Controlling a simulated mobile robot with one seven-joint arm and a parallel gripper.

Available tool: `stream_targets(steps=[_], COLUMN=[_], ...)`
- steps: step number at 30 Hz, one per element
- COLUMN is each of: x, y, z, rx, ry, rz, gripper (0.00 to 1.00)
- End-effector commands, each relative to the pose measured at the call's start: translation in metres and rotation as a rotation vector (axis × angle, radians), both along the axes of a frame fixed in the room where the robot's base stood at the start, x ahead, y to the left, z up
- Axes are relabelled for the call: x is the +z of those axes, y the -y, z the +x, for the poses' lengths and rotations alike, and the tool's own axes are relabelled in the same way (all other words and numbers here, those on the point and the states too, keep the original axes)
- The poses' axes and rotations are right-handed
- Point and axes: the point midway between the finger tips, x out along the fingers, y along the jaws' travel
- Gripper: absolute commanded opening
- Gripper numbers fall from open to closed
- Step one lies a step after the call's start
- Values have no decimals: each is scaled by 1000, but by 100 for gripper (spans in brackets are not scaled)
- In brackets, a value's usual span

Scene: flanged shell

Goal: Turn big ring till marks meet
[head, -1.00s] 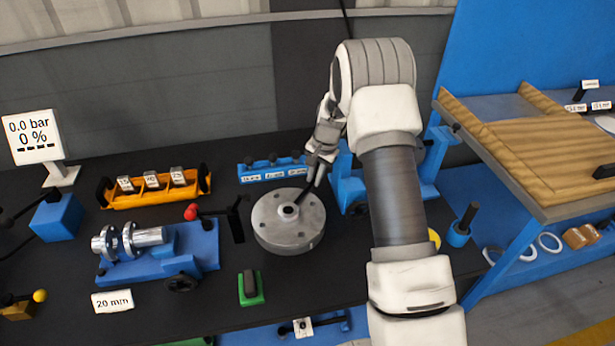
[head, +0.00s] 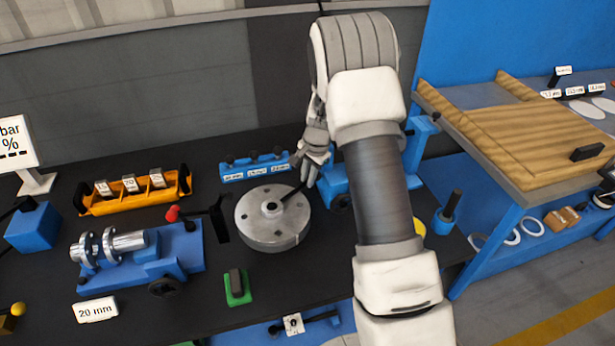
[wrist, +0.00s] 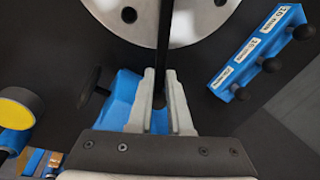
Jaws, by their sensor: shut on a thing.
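The big ring appears to be the grey round flanged disc (head: 262,232) with bolt holes and a small raised hub, lying flat on the black bench. Its edge also shows at the top of the wrist view (wrist: 190,12). My gripper (head: 307,180) is beside its far right edge. In the wrist view my gripper (wrist: 160,82) is shut on a thin black bar (wrist: 163,45). The bar runs from between the fingers over the disc, toward its hub in the head view. I cannot make out any alignment marks.
A blue rack with labelled black knobs (head: 255,168) stands behind the disc. An orange tray (head: 135,192) and a blue fixture with a metal shaft (head: 150,258) are at left. A green block (head: 237,287) is in front. A wooden-topped table (head: 525,150) stands at right.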

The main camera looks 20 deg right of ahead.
Motion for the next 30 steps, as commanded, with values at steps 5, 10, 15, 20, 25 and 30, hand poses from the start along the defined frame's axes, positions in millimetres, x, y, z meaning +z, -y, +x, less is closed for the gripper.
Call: stream_targets(steps=[5, 10, 15, 20, 25, 30], x=[1, 0, 1, 14, 48, 90], y=[0, 0, 0, 1, 5, 9], z=[1, 0, 0, -1, -6, -14], rx=[1, 1, 1, 1, 0, 0], ry=[1, 1, 1, 2, 6, 6], rz=[-1, -1, 0, 0, -1, 0], gripper=[41, 47, 47, 47, 47, 47])
